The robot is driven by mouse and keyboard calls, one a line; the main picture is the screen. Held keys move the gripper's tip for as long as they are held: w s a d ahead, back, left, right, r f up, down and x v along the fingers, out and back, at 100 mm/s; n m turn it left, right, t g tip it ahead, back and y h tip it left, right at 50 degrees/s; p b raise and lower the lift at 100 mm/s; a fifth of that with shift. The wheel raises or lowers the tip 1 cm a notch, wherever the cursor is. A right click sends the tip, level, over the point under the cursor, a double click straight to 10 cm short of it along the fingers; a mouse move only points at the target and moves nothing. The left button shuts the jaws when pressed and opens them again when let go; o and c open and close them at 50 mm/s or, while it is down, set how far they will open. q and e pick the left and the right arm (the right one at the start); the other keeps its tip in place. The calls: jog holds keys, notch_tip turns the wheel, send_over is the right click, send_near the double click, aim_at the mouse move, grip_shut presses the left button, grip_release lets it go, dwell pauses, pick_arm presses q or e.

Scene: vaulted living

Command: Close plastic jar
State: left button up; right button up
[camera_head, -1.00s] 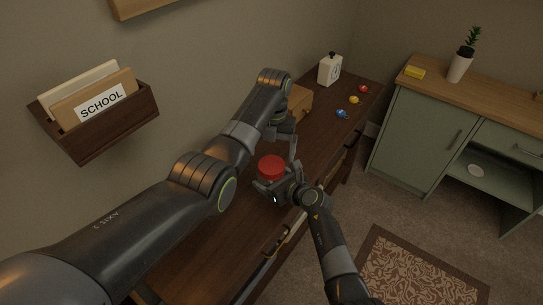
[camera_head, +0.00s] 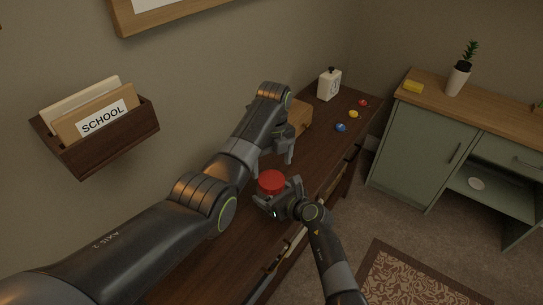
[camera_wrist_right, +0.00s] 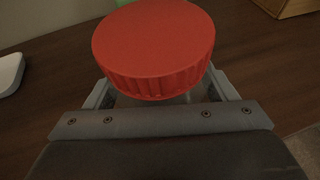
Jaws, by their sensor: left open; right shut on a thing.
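The plastic jar has a red ribbed lid (camera_head: 271,182) on its top, and the lid also shows large in the right wrist view (camera_wrist_right: 154,45). The jar's clear body (camera_wrist_right: 160,99) is mostly hidden under the lid. My right gripper (camera_head: 271,198) is shut on the jar's body, with a finger on each side below the lid. The jar looks upright over the dark wooden desk (camera_head: 205,258). I cannot tell whether the lid is screwed tight. My left gripper (camera_head: 275,163) is open and empty, just behind and above the lid, apart from it.
A wooden box (camera_head: 299,118) stands behind my left gripper. A white bottle-like object (camera_head: 329,85) and small blue, yellow and red items (camera_head: 353,114) are at the desk's far end. A wall file holder (camera_head: 110,135) hangs at left. A green cabinet (camera_head: 420,145) stands at right.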

pick_arm(q)
jog(key=n, duration=0.3)
jog(key=shift+r, duration=0.15)
jog(key=n, duration=0.5)
jog(key=shift+r, duration=0.15)
jog(key=n, duration=0.4)
jog(key=shift+r+n, duration=0.2)
jog(key=shift+n, duration=0.2)
jog(key=n, duration=0.3)
jog(key=shift+r, duration=0.1)
jog(key=n, duration=0.5)
jog(key=shift+r+t, duration=0.2)
jog(key=shift+t, duration=0.1)
jog(key=n, duration=0.3)
jog(key=shift+s+r, duration=0.1)
jog(key=n, duration=0.7)
jog(key=shift+r, duration=0.3)
